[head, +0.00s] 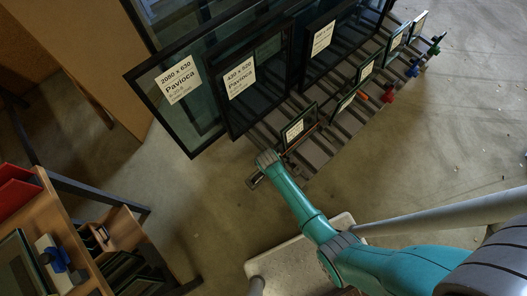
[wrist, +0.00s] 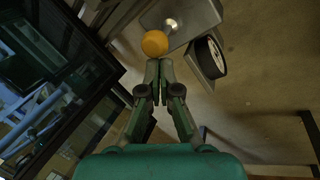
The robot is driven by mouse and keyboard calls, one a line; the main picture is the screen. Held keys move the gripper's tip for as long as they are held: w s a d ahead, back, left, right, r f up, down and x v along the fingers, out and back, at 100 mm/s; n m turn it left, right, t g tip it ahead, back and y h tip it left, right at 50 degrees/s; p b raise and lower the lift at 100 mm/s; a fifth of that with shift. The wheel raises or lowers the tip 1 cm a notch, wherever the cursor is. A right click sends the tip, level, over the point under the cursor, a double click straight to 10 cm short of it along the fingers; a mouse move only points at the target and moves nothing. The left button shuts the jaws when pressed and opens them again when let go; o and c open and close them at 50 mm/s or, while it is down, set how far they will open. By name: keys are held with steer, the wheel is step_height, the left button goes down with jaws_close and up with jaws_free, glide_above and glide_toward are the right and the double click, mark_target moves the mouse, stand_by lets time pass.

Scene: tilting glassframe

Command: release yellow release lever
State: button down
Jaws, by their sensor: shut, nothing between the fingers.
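The yellow release lever's round knob (wrist: 155,43) shows in the wrist view, at the upper middle, in front of a grey metal plate (wrist: 180,20). My gripper (wrist: 158,62) is shut and empty, its fingertips together just below the knob in the picture. I cannot tell whether they touch it. In the head view the end of my arm reaches the near left end of the glass rack. The yellow knob cannot be made out there, and my fingers are largely hidden.
A dark wheel (wrist: 210,57) is right of the knob. Large framed glass panes (head: 180,85) stand on the slatted rack. Small frames and a red lever knob (head: 387,97) line its right side. A wooden shelf (head: 75,250) stands at lower left. Floor (head: 460,120) is clear at right.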

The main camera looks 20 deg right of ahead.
steer(key=shift+s, duration=0.15)
steer(key=shift+s+d+f+t+y, duration=0.15)
steer(key=shift+s+d+t+y, duration=0.1)
steer(key=shift+s+t, duration=0.55)
steer(key=shift+s+d+f+t+y, duration=0.1)
steer(key=shift+s+d+t+y, duration=0.15)
steer(key=shift+s+t, duration=0.5)
steer(key=shift+s+d+f, duration=0.15)
steer(key=shift+w+a+f, duration=0.1)
steer(key=shift+w+a, duration=0.2)
steer(key=shift+w, duration=0.5)
